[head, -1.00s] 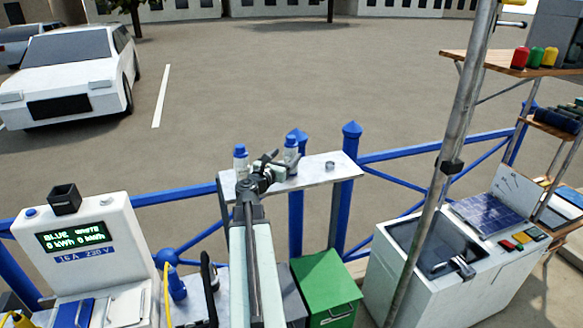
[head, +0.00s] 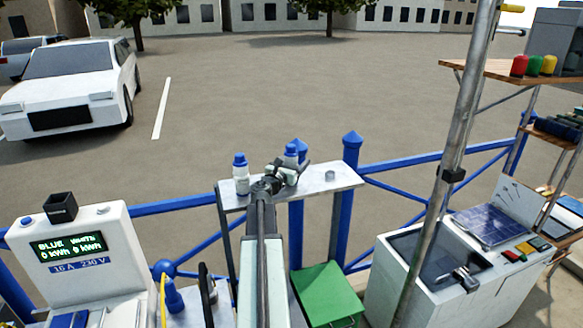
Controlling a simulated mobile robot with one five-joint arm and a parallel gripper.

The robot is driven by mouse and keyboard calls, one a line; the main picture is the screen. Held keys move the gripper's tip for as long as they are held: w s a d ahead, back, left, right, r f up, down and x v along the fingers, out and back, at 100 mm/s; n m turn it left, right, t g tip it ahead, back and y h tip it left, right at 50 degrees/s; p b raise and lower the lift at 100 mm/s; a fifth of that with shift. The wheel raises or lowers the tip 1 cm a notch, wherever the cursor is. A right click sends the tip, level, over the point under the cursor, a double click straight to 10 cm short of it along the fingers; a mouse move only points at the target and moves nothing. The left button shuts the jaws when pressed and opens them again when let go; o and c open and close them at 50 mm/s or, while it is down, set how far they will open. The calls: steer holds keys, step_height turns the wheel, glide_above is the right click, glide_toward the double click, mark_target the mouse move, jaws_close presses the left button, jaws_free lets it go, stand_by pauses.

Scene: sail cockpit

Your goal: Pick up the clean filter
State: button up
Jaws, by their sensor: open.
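Two small white containers with blue caps stand on a narrow pale shelf (head: 315,179) by the railing. The left container (head: 241,179) is clear of my arm. The right container (head: 291,158) is partly hidden behind my gripper (head: 291,170). A small grey cylinder (head: 330,175) lies near the shelf's right end. I cannot tell for certain which of these is the clean filter. My gripper is open, its dark fingers in front of the right container and seemingly close to it. Whether they touch it or surround it is unclear.
Blue railing (head: 410,165) and posts run behind the shelf. A green box (head: 325,295) stands below it. A white charging post (head: 75,235) is at left. A metal pole (head: 440,190) and a white cabinet (head: 430,270) are at right.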

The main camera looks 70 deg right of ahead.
jaws_close()
steer(key=shift+r, duration=0.1)
